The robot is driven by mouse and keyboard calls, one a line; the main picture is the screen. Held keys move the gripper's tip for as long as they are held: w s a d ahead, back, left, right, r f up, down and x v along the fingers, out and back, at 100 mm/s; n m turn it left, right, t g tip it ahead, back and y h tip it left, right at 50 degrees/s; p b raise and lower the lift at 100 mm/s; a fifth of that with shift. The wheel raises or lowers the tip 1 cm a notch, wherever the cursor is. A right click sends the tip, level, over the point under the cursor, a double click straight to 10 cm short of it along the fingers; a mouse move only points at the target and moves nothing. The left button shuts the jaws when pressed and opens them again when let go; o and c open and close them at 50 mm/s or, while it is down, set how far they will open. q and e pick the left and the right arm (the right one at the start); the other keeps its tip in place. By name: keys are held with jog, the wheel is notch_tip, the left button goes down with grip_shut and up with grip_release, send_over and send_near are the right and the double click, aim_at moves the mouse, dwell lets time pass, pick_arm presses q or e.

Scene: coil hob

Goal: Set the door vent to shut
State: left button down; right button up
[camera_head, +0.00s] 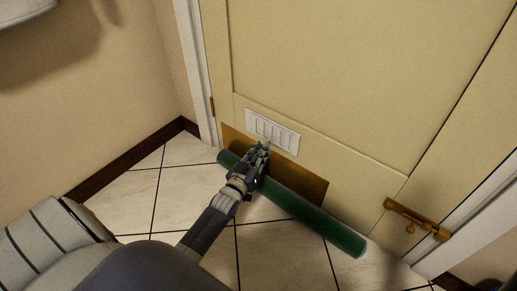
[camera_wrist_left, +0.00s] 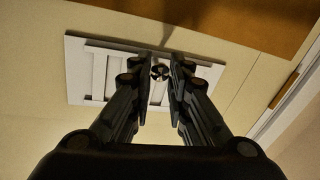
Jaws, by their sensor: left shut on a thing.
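The door vent (camera_head: 283,131) is a white slatted plate low on the cream door (camera_head: 330,70). In the left wrist view the vent (camera_wrist_left: 77,72) shows as a white frame with slats and slots, with a small dark round knob (camera_wrist_left: 160,72) near its middle. My left gripper (camera_head: 266,146) reaches the vent's lower edge in the head view. In the left wrist view my left gripper (camera_wrist_left: 161,66) has its fingers on both sides of the knob, shut on it. The fingers hide part of the slats. My right gripper is not in view.
A brown kick plate (camera_head: 308,183) lies below the vent. A long green draught roll (camera_head: 320,222) lies on the tiled floor along the door's foot, under my left gripper. A brass bolt (camera_head: 415,220) is at the door's lower right. Open tiled floor (camera_head: 150,195) lies left.

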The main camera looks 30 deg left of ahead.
pick_arm(q)
jog(key=shift+d, duration=0.25)
jog(key=c, duration=1.5)
grip_release()
jog(key=shift+d, duration=0.1)
jog(key=shift+s+d, duration=0.2)
jog(key=shift+s, duration=1.65)
jog(key=shift+s+d, duration=0.2)
jog(key=shift+s, duration=1.65)
